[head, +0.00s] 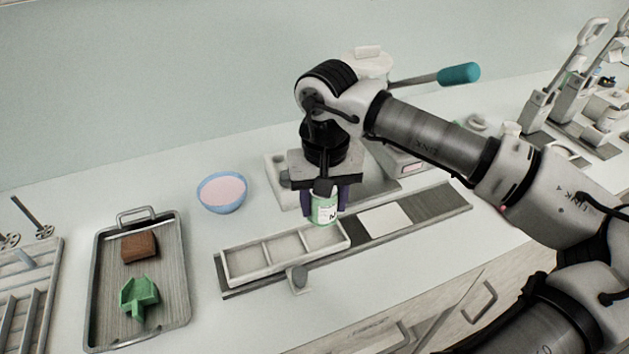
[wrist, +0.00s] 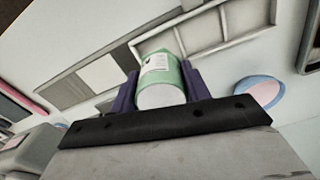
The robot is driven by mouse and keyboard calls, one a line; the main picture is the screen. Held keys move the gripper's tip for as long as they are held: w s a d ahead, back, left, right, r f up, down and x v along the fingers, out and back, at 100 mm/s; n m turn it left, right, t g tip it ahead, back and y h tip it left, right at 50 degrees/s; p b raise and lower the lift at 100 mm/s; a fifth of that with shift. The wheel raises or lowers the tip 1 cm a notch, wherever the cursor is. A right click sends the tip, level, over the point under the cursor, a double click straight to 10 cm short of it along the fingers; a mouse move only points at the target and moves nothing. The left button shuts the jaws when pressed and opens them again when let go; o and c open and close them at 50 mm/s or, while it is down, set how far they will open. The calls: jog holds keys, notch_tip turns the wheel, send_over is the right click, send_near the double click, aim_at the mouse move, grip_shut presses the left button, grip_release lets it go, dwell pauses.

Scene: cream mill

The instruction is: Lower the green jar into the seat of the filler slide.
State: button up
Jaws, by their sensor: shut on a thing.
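The green jar (head: 324,208) has a white label and hangs upright in my gripper (head: 325,200). In the wrist view the jar (wrist: 162,82) sits between the two purple fingers of my gripper (wrist: 160,90), which are shut on its sides. The filler slide (head: 360,250) is a long dark rail on the counter, carrying a pale tray with three square compartments (head: 283,253). In the head view the jar is over the rightmost compartment's back edge. I cannot tell how far its base is above the tray.
A blue bowl with pink contents (head: 222,192) stands left of the jar. A metal tray (head: 98,300) with a brown block (head: 139,247) and a green scoop-like piece (head: 138,298) lies farther left. A machine with a teal-handled lever (head: 458,74) stands behind my arm.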

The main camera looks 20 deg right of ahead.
aim_at(323, 217)
jog(key=shift+s+f+b, duration=0.15)
jog(key=shift+f+b, duration=0.25)
jog(key=shift+f, duration=0.35)
jog(key=shift+f+b, duration=0.45)
jog(key=shift+f, duration=0.65)
jog(key=shift+f+b, duration=0.1)
jog(key=shift+b, duration=0.25)
jog(key=shift+f+b, duration=1.15)
jog(key=shift+b, duration=0.9)
dwell(0.6)
jog(key=o, duration=1)
jog(key=shift+r, duration=0.1)
